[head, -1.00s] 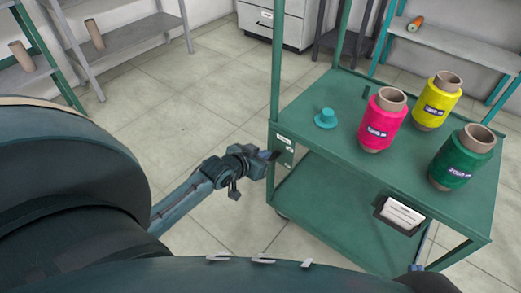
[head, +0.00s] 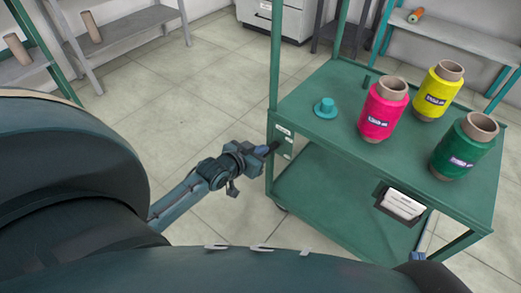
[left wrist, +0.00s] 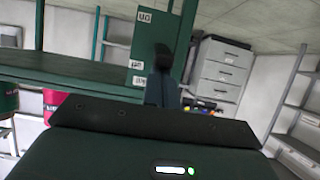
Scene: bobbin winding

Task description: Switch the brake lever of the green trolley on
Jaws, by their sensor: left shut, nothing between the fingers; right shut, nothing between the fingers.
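The green trolley (head: 330,142) stands at the right in the head view. A green plate (head: 284,142) with white labels is on its near left corner post; it also shows in the left wrist view (left wrist: 147,40). The brake lever, with a dark knob (left wrist: 163,52), shows in front of this plate. My left gripper (head: 264,151) is shut and empty, its fingertips right at the lever; I cannot tell if they touch. In the left wrist view its fingers (left wrist: 161,88) cover the lever's lower part. My right gripper (head: 418,257) is shut at the bottom right, mostly hidden.
Pink (head: 382,110), yellow (head: 437,90) and green (head: 464,147) bobbins and a small teal knobbed piece (head: 325,108) stand on the trolley top. A card holder (head: 402,204) hangs on its front side. Grey shelves (head: 115,35) stand behind left; the floor between is clear.

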